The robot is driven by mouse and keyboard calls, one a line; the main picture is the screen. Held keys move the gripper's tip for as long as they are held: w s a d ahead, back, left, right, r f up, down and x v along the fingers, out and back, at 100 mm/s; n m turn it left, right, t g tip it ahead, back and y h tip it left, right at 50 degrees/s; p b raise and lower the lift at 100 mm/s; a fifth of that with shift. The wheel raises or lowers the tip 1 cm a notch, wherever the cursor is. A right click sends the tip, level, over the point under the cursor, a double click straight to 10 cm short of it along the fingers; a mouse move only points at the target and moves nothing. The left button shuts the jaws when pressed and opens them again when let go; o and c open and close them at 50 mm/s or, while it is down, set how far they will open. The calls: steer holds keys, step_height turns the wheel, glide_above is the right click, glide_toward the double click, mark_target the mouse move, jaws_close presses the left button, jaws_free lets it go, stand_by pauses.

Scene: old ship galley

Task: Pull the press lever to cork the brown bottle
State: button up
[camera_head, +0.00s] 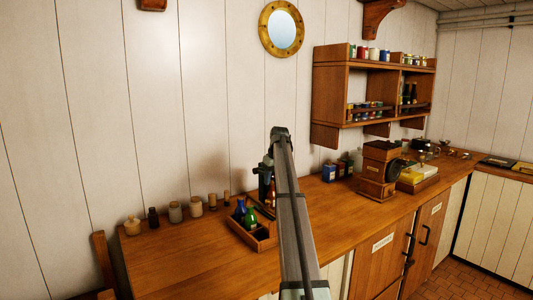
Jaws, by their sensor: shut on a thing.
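My arm rises through the middle of the picture and covers much of what stands behind it. I cannot make out my gripper; it seems hidden behind my own arm. A dark upright thing (265,178) shows just left of the arm above the counter. I cannot tell whether it is part of the press or of my wrist. The press lever cannot be made out. A wooden bottle tray (250,235) holds a blue bottle (240,209) and a green bottle (251,218). A brownish shape beside the arm may be the brown bottle, but it is mostly covered.
The wooden counter (180,262) is bare at front left. Several small jars (175,212) line its back left. A wooden grinder-like box (378,170) and blue tins (329,171) stand to the right. A wall shelf (365,95) hangs above, beside a round porthole (281,29).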

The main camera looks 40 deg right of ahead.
steer(key=shift+s+f, duration=0.2)
steer(key=shift+s, duration=0.05)
steer(key=shift+w+r, duration=0.25)
steer(key=shift+r, duration=0.6)
steer(key=shift+w+r, duration=0.2)
steer(key=shift+r, duration=0.6)
steer(key=shift+w, duration=0.1)
steer(key=shift+w+r, duration=0.4)
steer(key=shift+r, duration=0.45)
steer(key=shift+w+r, duration=0.4)
steer(key=shift+r, duration=0.4)
steer(key=shift+w+r, duration=0.1)
